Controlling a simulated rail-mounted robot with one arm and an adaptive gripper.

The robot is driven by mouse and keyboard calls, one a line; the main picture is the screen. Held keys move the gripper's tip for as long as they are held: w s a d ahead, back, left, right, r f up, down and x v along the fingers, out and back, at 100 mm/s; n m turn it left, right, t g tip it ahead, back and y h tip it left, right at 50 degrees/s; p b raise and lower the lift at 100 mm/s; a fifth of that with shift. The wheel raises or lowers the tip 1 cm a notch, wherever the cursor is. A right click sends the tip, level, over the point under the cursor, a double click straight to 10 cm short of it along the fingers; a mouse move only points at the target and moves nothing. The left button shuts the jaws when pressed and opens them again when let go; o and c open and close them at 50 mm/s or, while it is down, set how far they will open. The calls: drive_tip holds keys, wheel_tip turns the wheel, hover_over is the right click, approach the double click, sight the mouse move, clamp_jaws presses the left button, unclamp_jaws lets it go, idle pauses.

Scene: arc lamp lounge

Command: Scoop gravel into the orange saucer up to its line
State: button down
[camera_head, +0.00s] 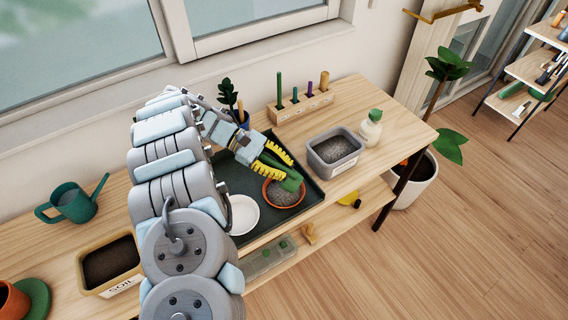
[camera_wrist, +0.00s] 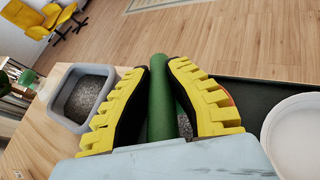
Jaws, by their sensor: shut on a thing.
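My gripper (camera_head: 284,170) is shut on the green handle of a scoop (camera_head: 292,183), over the dark tray. The handle also shows between the yellow fingers in the wrist view (camera_wrist: 160,105). The scoop's head is over the far edge of the orange saucer (camera_head: 268,203); I cannot tell whether it touches. Grey gravel (camera_head: 284,194) lies in the saucer, but its line cannot be made out. The fingers hide much of the saucer in the wrist view. A grey tub of gravel (camera_head: 311,158) stands right of the tray; it also shows at left in the wrist view (camera_wrist: 62,110).
A white saucer (camera_head: 243,226) sits on the dark tray (camera_head: 313,187), left of the orange one. A soil bin (camera_head: 88,286) and watering can (camera_head: 73,203) stand left. A bottle (camera_head: 370,130), wooden tool block (camera_head: 290,112) and small plant are near the back.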

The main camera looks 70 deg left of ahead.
drive_tip(key=shift+d+r+g+y+p, duration=0.1)
drive_tip(key=shift+r+g+y+p, duration=0.4)
drive_tip(key=shift+p, duration=1.5)
drive_tip(key=shift+r+g+y+p, duration=0.15)
drive_tip(key=shift+g+y+p, duration=0.5)
drive_tip(key=shift+p, duration=1.3)
drive_tip(key=shift+f+y+p, duration=0.1)
drive_tip(key=shift+y+p, duration=0.25)
drive_tip(key=shift+p, duration=0.15)
drive_tip(key=p, duration=0.2)
drive_tip(key=shift+r+g+y+p, duration=0.3)
drive_tip(key=shift+r+g+p, duration=0.05)
drive_tip(key=shift+p, duration=0.5)
drive_tip(key=shift+r+g+y+p, duration=0.1)
drive_tip(key=shift+g+y+p, duration=0.2)
drive_tip(key=shift+p, duration=0.1)
drive_tip(key=p, duration=0.3)
drive_tip(key=shift+r+g+y, duration=0.1)
drive_tip(key=shift+g+y, duration=0.3)
drive_tip(key=shift+r+y+p, duration=0.1)
drive_tip(key=shift+y+p, duration=0.2)
drive_tip(key=shift+p, duration=0.6)
drive_tip(key=g+p, duration=0.1)
drive_tip(key=p, duration=0.2)
drive_tip(key=shift+y, duration=0.3)
